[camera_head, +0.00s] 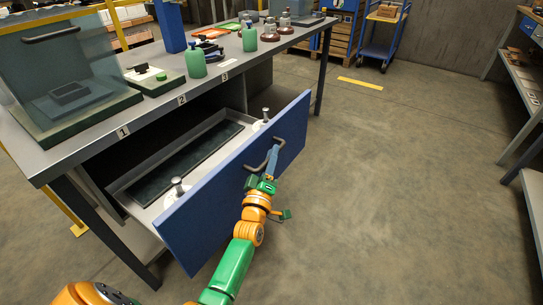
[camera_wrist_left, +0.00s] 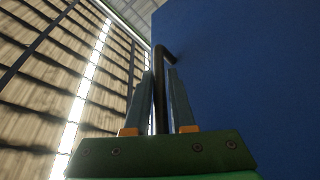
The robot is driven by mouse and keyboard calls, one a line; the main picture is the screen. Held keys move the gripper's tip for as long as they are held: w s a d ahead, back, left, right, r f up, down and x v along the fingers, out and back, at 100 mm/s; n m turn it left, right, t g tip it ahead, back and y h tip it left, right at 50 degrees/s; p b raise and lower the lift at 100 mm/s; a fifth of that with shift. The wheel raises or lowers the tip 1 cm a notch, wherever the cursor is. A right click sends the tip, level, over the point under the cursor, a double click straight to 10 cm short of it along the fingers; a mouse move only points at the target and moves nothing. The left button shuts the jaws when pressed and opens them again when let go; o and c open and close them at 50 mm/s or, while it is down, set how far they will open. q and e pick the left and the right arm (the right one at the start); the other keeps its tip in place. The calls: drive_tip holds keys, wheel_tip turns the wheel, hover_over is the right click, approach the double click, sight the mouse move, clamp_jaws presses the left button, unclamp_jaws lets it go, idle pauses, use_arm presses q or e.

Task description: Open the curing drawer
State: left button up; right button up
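The curing drawer (camera_head: 222,200) is pulled out from under the grey workbench, so its tray-like inside shows. Its front is a blue panel, which also fills the right of the left wrist view (camera_wrist_left: 250,75). A dark bar handle (camera_head: 252,168) is fixed to the panel and also shows in the left wrist view (camera_wrist_left: 160,90). My left gripper (camera_head: 272,160) is at the handle, its two fingers on either side of the bar and closed on it. My right gripper is in neither view.
Inside the drawer are a long dark recess (camera_head: 185,163) and two pale, metal-topped pieces at its ends. The workbench (camera_head: 100,133) carries a clear box (camera_head: 60,70), green bottles and brown insulators. Open concrete floor (camera_head: 400,190) lies to the right, with shelving (camera_head: 525,75) beyond.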

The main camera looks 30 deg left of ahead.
use_arm(q)
drive_tip(key=shift+o, duration=1.3)
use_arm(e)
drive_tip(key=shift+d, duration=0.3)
use_arm(q)
drive_tip(key=shift+s+f, duration=0.1)
drive_tip(key=shift+s, duration=0.2)
drive_tip(key=p+v, duration=0.1)
drive_tip(key=v, duration=0.5)
drive_tip(key=shift+s, duration=0.2)
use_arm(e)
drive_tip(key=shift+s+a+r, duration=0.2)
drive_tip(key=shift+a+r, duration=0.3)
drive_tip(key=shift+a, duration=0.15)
use_arm(q)
drive_tip(key=shift+d, duration=0.1)
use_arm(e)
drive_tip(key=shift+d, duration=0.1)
